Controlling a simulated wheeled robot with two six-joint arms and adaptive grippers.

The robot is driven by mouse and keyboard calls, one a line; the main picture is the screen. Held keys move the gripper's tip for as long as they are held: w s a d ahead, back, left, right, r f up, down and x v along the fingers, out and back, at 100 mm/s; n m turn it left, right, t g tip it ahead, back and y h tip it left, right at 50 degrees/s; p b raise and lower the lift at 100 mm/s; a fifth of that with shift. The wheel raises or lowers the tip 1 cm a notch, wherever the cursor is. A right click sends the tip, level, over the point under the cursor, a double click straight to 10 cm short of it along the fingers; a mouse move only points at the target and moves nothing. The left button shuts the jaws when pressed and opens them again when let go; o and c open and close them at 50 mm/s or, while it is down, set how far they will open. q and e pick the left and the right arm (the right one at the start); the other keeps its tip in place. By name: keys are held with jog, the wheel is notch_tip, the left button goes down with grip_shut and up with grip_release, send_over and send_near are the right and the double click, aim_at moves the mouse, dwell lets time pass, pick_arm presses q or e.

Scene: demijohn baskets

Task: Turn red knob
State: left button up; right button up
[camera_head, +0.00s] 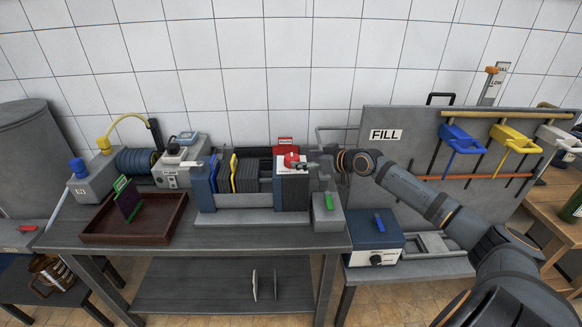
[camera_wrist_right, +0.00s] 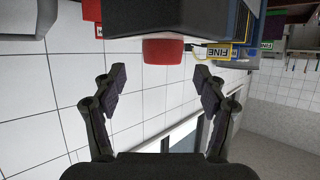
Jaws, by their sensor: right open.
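The red knob (camera_head: 291,160) sits on top of the dark end block of the plate filter (camera_head: 262,182) on the grey table. In the right wrist view the red knob (camera_wrist_right: 162,51) shows at the upper middle, in line with the gap between my fingers and beyond their tips. My right gripper (camera_head: 315,166) comes in from the right, close beside the knob. In the right wrist view my right gripper (camera_wrist_right: 160,82) is open and empty, its fingers apart from the knob. My left gripper is not in view.
A brown tray (camera_head: 138,237) and a pump unit (camera_head: 180,165) stand left on the table. A blue box (camera_head: 374,240) and the FILL board (camera_head: 386,134) are to the right.

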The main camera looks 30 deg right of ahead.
aim_at(295, 158)
jog(key=x, duration=0.5)
jog(key=shift+w+a+r+p, duration=0.1)
jog(key=shift+w+a+p, duration=0.15)
jog(key=shift+w+p, duration=0.1)
jog(key=shift+w+a+f, duration=0.1)
jog(key=shift+w+f, duration=0.2)
